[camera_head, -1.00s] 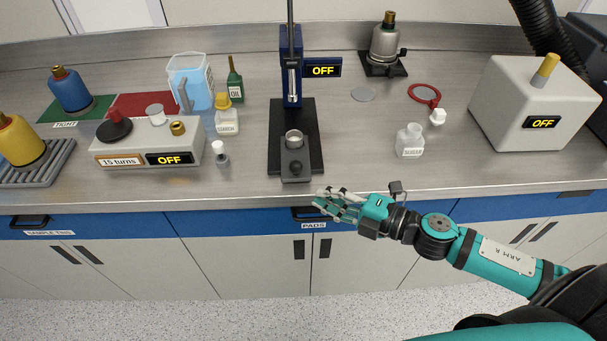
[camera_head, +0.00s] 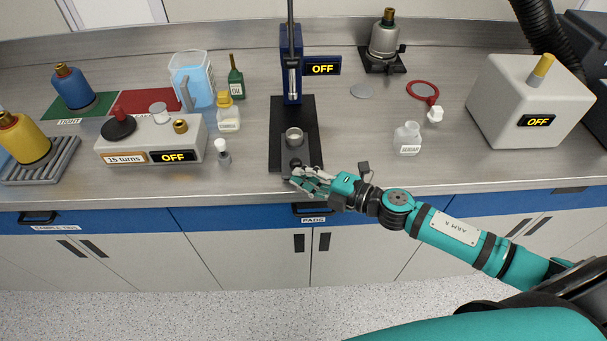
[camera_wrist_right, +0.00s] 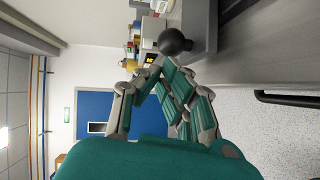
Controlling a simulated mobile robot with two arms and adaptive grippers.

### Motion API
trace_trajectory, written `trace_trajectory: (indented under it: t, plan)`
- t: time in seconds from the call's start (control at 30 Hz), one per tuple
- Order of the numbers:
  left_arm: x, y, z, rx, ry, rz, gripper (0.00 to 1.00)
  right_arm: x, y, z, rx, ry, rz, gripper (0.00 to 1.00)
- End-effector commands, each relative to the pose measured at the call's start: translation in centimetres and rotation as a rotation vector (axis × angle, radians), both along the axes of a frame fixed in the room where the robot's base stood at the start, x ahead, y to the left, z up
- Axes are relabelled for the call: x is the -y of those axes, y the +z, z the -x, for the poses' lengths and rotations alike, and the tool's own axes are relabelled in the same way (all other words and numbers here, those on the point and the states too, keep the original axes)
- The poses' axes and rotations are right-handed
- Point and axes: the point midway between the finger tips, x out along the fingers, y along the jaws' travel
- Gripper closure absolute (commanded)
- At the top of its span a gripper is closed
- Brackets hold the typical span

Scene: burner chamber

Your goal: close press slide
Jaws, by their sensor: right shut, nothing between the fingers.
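The press (camera_head: 291,72) stands upright at the middle of the bench on a black base plate (camera_head: 308,112). Its dark slide (camera_head: 283,152) sticks out toward the front with a small metal cup (camera_head: 294,137) on it. A round black knob tops the slide's front; it shows large in the right wrist view (camera_wrist_right: 175,42). My right gripper (camera_head: 298,181) is at the bench's front edge, right at the slide's front end, and partly hides it. Its fingers (camera_wrist_right: 158,72) are shut and empty, just short of or touching the knob; contact cannot be told. My left gripper is not in view.
Left of the press are a grey control box (camera_head: 150,140), a small vial (camera_head: 222,152) and a yellow-capped bottle (camera_head: 228,115). Right of it are a sugar jar (camera_head: 407,140) and a white heater box (camera_head: 520,110). A drawer handle (camera_head: 308,209) lies below the bench edge.

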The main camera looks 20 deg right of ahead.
Motion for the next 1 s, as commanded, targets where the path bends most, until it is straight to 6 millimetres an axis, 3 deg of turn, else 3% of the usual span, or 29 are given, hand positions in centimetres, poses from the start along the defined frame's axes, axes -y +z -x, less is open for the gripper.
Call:
trace_trajectory:
  t: [0.17,0.4,0.6,1.0]
  plan:
    - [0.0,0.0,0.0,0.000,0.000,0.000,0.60,0.6,0.1,-2.1,0.004,-0.003,0.002,1.00]
    - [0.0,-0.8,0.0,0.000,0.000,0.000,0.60,2.5,0.0,-8.7,0.006,-0.004,0.002,1.00]
    - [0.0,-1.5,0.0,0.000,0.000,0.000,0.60,3.5,-0.1,-12.2,0.003,-0.001,0.002,1.00]
    - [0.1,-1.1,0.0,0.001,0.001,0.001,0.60,3.6,0.2,-11.9,-0.001,0.000,0.001,1.00]
